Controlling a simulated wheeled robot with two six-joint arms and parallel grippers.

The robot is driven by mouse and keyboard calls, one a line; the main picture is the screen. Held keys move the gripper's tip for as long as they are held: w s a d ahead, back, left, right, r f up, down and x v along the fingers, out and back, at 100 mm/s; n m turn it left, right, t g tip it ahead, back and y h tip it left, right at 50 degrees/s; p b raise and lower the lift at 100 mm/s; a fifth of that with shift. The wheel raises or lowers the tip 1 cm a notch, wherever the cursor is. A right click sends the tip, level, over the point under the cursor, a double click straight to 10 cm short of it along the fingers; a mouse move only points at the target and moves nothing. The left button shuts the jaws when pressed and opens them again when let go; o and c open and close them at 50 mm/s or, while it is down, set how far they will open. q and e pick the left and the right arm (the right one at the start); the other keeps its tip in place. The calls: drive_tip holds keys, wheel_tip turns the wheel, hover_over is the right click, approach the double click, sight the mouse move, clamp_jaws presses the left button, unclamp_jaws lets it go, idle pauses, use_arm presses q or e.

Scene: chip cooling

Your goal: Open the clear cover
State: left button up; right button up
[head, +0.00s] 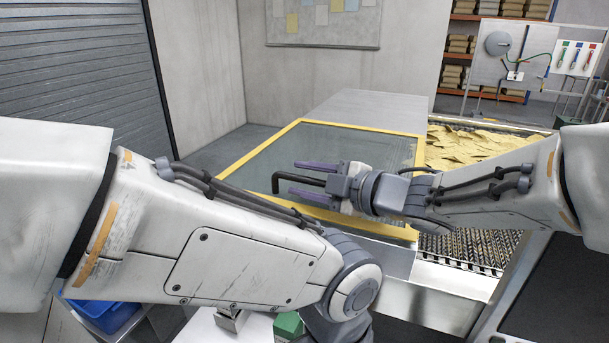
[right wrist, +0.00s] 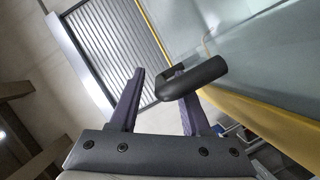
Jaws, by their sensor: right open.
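The clear cover (head: 345,147) is a glass panel in a yellow frame, lying closed over the unit beside the conveyor. A black bar handle (head: 277,183) is on its near side. My right gripper (head: 293,178) is open at the handle, with the bar between or across its purple fingers. In the right wrist view the open fingers (right wrist: 160,71) show with the handle (right wrist: 193,80) overlapping the right finger; contact cannot be told. The cover's glass and yellow edge (right wrist: 265,115) lie at the right there. My left gripper is out of view; only my left arm shows.
Golden chips (head: 480,148) lie on the conveyor (head: 475,246) right of the cover. A grey top panel (head: 375,108) adjoins the cover's far edge. A blue bin (head: 105,315) and a green object (head: 289,325) are low in front. A roller shutter stands at the left.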

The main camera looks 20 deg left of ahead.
drive_tip(key=shift+a, duration=0.25)
drive_tip(key=shift+c, duration=0.4)
clamp_jaws()
drive_tip(key=shift+w, duration=0.1)
idle(0.8)
